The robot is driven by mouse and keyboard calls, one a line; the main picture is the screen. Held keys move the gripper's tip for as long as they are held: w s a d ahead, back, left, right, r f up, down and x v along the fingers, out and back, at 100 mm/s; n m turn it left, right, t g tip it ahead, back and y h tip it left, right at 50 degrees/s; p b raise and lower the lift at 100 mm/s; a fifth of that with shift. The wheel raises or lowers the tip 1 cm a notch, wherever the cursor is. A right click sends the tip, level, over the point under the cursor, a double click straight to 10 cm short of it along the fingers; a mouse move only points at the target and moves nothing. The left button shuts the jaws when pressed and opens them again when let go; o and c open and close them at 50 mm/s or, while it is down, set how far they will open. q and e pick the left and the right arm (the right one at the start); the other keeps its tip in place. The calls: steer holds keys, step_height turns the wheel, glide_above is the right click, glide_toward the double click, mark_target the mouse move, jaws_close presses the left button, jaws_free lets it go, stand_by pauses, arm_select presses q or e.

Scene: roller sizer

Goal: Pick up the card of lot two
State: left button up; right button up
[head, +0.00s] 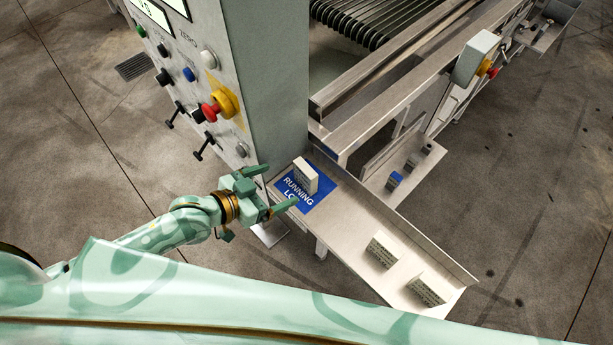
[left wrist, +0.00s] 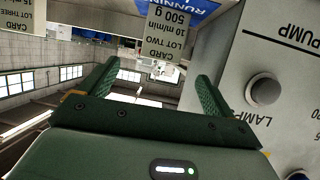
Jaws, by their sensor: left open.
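The card of lot two (head: 305,176) stands upright on the blue "RUNNING LOT" patch (head: 322,190) at the left end of the metal shelf. In the left wrist view the card (left wrist: 164,38) reads "LOT TWO, 10 m/min, 500 g", upside down. My left gripper (head: 276,187) is open and empty, just left of the card and apart from it. In the left wrist view the card shows ahead, between and beyond the fingertips (left wrist: 157,70). My right gripper is not in view.
Two other cards, one (head: 383,250) and another (head: 427,290), stand farther right on the shelf (head: 350,225). The lot three card (left wrist: 18,22) shows in the left wrist view. A control cabinet (head: 270,80) with knobs and a red button (head: 211,111) rises close to my left gripper.

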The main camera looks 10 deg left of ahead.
mark_target(302, 174)
arm_select(q)
steer(key=x, duration=0.7)
steer(key=shift+w+d+f+b, duration=0.1)
steer(key=shift+b, duration=0.3)
steer(key=b+x, duration=0.1)
steer(key=x, duration=0.4)
steer(key=shift+w+f, duration=0.1)
steer(key=shift+f, duration=0.15)
steer(key=shift+r, duration=0.1)
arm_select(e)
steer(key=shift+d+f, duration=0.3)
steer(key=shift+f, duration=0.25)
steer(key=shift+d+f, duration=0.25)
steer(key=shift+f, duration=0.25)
arm_select(q)
steer(key=shift+a, duration=0.2)
steer(key=c, duration=1.1)
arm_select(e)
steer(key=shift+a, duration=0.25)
